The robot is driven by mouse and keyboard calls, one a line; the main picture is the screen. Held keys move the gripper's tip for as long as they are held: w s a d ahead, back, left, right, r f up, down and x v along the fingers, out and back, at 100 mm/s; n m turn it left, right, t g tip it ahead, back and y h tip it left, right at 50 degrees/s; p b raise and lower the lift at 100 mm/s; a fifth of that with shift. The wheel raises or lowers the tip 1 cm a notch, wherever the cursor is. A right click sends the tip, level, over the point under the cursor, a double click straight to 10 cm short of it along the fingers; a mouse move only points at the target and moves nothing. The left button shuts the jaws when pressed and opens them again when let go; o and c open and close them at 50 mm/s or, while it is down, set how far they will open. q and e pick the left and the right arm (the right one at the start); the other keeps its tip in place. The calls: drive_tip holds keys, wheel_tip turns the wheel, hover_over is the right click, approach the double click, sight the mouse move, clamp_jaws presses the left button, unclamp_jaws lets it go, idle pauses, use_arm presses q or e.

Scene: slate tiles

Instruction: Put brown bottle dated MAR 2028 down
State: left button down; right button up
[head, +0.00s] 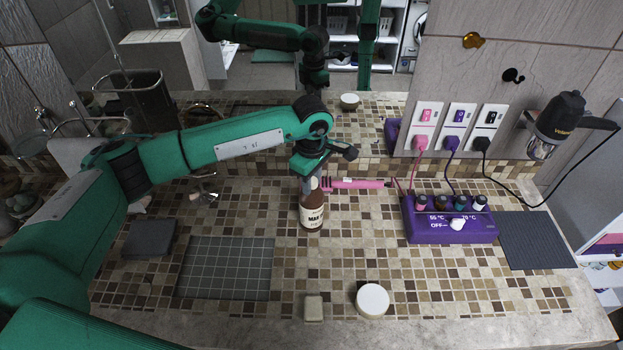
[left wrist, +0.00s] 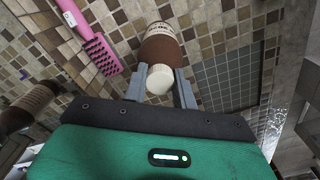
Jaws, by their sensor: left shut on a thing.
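The brown bottle (head: 312,214) has a white label reading "MAR", with the rest of the date not legible. It is upright over the tiled counter; I cannot tell whether its base touches the tiles. My left gripper (head: 308,182) is above it, shut on its top. In the left wrist view, the fingers (left wrist: 160,85) stand on both sides of the white cap (left wrist: 159,79), and the brown body (left wrist: 160,45) shows beyond it. My right gripper is not in view.
A pink brush (head: 355,183) lies right behind the bottle. A purple block with vials (head: 450,228) and a ribbed dark mat (head: 537,241) are at right. A grey grid mat (head: 228,267) is at left. A white round lid (head: 372,300) and beige block (head: 314,308) are in front.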

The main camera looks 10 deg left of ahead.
use_arm(q)
drive_tip(key=c, duration=1.1)
unclamp_jaws()
drive_tip(key=shift+f, duration=0.1)
drive_tip(key=shift+r, duration=0.3)
wheel_tip(320, 180, up, 12)
drive_tip(key=b, duration=0.4)
drive_tip(key=shift+f, duration=0.1)
drive_tip(key=shift+f, duration=0.1)
